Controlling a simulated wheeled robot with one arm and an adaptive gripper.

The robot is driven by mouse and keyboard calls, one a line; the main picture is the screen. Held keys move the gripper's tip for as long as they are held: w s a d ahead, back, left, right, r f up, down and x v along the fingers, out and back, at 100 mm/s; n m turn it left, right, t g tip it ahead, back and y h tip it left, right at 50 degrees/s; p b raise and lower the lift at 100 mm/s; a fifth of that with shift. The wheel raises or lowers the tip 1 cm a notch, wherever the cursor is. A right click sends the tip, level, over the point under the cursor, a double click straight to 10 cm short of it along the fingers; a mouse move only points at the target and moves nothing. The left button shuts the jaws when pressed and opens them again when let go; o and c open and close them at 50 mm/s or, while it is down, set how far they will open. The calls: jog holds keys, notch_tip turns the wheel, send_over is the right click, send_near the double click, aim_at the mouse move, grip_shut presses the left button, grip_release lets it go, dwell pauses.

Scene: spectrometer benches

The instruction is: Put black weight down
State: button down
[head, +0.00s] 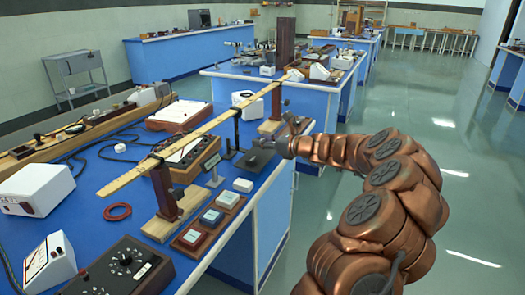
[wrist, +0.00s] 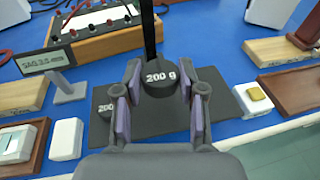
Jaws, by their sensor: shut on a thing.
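A black weight marked 200 g (wrist: 160,78) is between the two fingers of my gripper (wrist: 160,100) in the wrist view, and the gripper is shut on it. A second black weight with a 200 mark (wrist: 108,106) stands to the left, partly hidden by the left finger. Both are over or on a dark grey mat (wrist: 222,97); I cannot tell whether the held weight touches it. In the head view my gripper (head: 283,140) is over the bench's right edge, near the dark mat (head: 256,160). The weights are too small to tell apart there.
A wooden beam (head: 205,130) spans wooden posts (head: 165,188) beside the mat, with a black strap (wrist: 149,30) hanging just behind the held weight. A small display stand (wrist: 47,57) and white blocks (wrist: 66,138) lie left.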

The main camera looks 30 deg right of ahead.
aim_at(263, 156)
jog(key=shift+w+f, duration=0.2)
jog(key=shift+w, duration=0.05)
jog(key=shift+f+b, duration=0.3)
jog(key=shift+f, duration=1.3)
jog(key=shift+f, duration=0.15)
jog(key=c, duration=1)
grip_release()
jog(key=shift+o, duration=0.2)
jog(key=shift+s+r, duration=0.2)
jog(key=v, duration=1.1)
jog(key=shift+s+p, duration=0.35)
jog(key=shift+r, duration=0.1)
